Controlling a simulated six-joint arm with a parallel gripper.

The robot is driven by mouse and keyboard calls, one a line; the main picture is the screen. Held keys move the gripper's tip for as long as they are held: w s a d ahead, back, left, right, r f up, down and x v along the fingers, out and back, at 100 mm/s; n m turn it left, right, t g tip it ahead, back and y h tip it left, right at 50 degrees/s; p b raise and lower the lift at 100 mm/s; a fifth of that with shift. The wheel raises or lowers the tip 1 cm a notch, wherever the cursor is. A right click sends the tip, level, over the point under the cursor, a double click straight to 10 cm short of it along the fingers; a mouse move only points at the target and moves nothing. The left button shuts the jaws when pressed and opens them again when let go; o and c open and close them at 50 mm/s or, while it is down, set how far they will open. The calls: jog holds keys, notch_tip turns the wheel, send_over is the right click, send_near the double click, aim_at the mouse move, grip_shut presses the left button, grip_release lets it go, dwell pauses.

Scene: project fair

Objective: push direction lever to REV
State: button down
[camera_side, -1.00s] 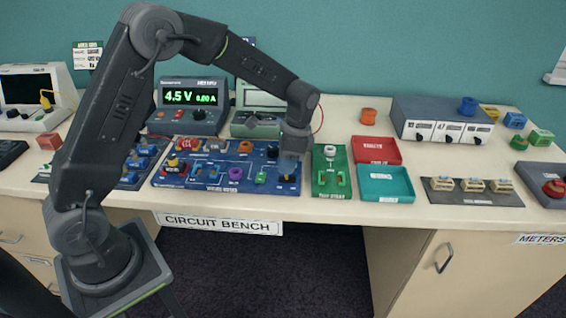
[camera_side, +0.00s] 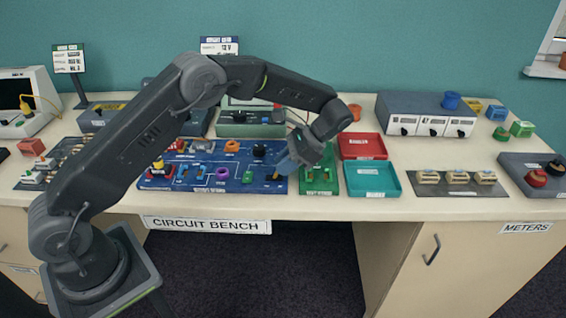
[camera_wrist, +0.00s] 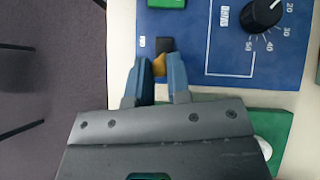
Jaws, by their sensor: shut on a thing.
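The direction lever appears in the wrist view as a small orange-yellow handle (camera_wrist: 159,65) by a black slot (camera_wrist: 165,45) on the blue circuit board. My gripper (camera_wrist: 162,72) has its two blue-grey fingers shut on the handle, one on either side. In the side view my gripper (camera_side: 284,164) reaches down, tilted, to the front right corner of the blue board (camera_side: 200,188). The lever's lower part is hidden by the fingers, and I cannot read the REV mark in either view.
The wrist view shows a black dial knob (camera_wrist: 262,12) on the board. The green switch board (camera_side: 320,190) stands close on the right, with a red tray (camera_side: 362,146) and a teal tray (camera_side: 372,180) beyond it. The desk's front edge is near.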

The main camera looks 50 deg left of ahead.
dwell(0.3)
jog(key=c, duration=1.1)
grip_release()
jog(key=shift+w+d+r, duration=0.15)
jog(key=shift+w+r, duration=0.05)
jog(key=shift+w, duration=0.05)
jog(key=shift+v, duration=1)
jog(key=shift+r, duration=3.65)
